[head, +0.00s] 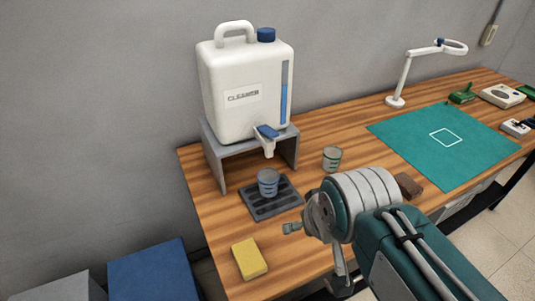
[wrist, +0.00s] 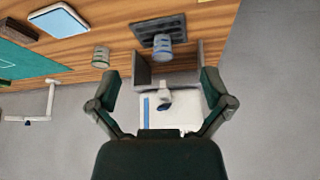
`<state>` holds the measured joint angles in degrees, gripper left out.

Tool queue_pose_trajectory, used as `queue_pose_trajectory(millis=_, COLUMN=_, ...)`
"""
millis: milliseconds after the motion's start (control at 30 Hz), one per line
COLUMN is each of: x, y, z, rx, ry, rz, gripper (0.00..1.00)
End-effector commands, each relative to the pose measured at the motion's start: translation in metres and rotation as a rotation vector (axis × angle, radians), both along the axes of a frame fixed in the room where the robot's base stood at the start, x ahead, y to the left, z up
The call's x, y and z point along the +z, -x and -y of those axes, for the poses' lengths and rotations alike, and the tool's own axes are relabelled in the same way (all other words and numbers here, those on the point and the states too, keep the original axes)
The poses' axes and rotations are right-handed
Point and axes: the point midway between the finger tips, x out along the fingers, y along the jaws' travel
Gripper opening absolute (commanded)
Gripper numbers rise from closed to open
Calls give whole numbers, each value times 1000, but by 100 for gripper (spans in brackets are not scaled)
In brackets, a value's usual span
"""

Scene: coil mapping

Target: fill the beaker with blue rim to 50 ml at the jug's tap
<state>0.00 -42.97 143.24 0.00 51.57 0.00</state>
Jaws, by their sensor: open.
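The beaker with the blue rim (head: 268,183) stands upright on a dark slotted drip tray (head: 262,210), below the jug's tap (head: 267,146). It also shows in the wrist view (wrist: 163,48); I cannot tell its liquid level. The white jug (head: 240,75), labelled cleaner, has a blue cap, a blue tap lever (head: 266,131) and a blue level strip; it sits on a grey stand (head: 215,152). My gripper (wrist: 160,82) is open and empty, its fingers spread apart. In the head view it is to the right and front of the tray, apart from the beaker.
A green-marked beaker (head: 332,158) stands right of the stand. A yellow sponge (head: 249,259) lies at the front left, and a brown block (head: 407,185) beyond my arm. A teal mat (head: 445,143) and a white lamp (head: 396,100) are to the right. Blue and grey boxes stand left of the table.

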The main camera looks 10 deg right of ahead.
Motion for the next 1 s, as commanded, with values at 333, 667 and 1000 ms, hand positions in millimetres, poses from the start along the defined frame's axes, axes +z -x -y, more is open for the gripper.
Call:
queue_pose_trajectory(millis=333, x=30, y=-30, z=0, rx=23, ry=0, rz=-1, gripper=0)
queue_pose_trajectory(millis=667, x=79, y=-88, z=1, rx=71, ry=-1, rz=-1, gripper=0)
queue_pose_trajectory(millis=1000, x=119, y=-151, z=5, rx=126, ry=-2, rz=3, gripper=0)
